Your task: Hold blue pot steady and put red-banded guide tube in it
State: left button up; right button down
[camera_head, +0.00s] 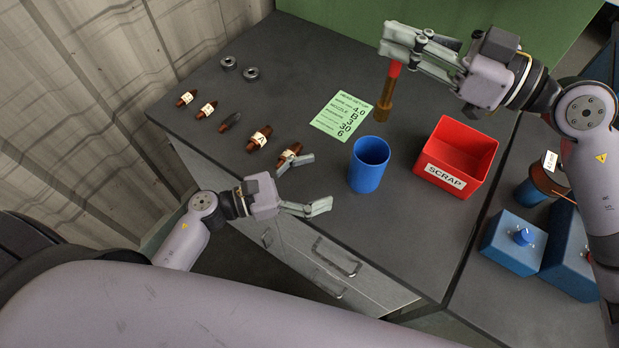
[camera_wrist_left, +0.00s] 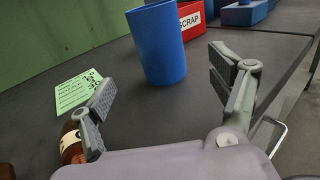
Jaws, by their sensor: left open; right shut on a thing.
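The blue pot (camera_head: 368,166) stands upright on the dark bench top. It also shows in the left wrist view (camera_wrist_left: 158,45), ahead of the open fingers. My left gripper (camera_head: 306,184) is open and empty at the bench's front edge, left of the pot and apart from it. The guide tube (camera_head: 384,100), brass-coloured with a red band at its top, hangs upright from my right gripper (camera_head: 390,50). My right gripper is shut on the tube's upper end, above the bench behind and right of the pot.
A red SCRAP bin (camera_head: 455,165) stands right of the pot. A green note (camera_head: 341,116) lies behind it. Several brown labelled nozzles (camera_head: 259,138) lie to the left, one close by my left gripper. Two dark rings (camera_head: 251,74) lie at the back left. Blue boxes (camera_head: 513,240) stand at the right.

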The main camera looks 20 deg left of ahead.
aim_at(352, 170)
pick_arm(q)
jog(key=x, duration=1.1)
jog(key=shift+w, duration=0.25)
jog(key=shift+c, duration=0.2)
jog(key=c, duration=1.2)
jog(key=shift+c, duration=0.3)
pick_arm(e)
jog(key=shift+f, duration=6.5)
jog(key=c, duration=1.6)
grip_release()
jog(key=shift+d, duration=0.1)
